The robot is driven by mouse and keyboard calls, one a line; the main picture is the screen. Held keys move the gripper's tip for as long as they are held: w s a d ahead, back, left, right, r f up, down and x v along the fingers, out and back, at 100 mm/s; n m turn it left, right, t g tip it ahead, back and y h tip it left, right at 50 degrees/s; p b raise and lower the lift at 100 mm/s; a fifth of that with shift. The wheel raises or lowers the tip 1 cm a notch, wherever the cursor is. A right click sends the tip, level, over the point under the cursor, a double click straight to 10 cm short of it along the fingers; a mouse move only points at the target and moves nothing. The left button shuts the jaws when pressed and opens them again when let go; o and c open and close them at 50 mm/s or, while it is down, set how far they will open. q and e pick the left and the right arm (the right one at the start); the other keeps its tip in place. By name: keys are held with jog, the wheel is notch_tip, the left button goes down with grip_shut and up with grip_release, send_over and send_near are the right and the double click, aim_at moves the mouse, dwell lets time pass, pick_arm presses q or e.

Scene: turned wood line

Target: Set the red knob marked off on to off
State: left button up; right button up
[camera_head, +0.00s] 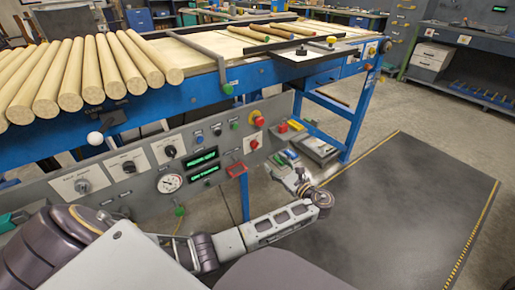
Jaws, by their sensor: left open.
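A small red knob (254,144) sits on a white plate at the right part of the grey control panel (140,202). Its marking and pointer direction are too small to read. My left arm comes in from the left and bends back at the wrist toward the panel. My left gripper (280,169) is open and empty, in front of the panel's right end, below and to the right of the red knob and apart from it. My right gripper is not in view.
Dark knobs on white plates (128,167), a round gauge (170,183) and green displays (203,159) are to the left. A shelf with coloured items (316,149) is to the right. Dark floor mat (400,210) is clear.

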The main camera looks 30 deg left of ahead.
aim_at(257, 145)
pick_arm(q)
jog(key=b+x, duration=0.4)
jog(key=x, duration=0.9)
jog(key=shift+w+a, duration=0.1)
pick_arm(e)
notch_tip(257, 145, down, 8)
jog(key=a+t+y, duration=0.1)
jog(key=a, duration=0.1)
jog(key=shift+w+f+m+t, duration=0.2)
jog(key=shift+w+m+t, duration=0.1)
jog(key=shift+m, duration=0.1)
pick_arm(q)
jog(key=c, duration=1)
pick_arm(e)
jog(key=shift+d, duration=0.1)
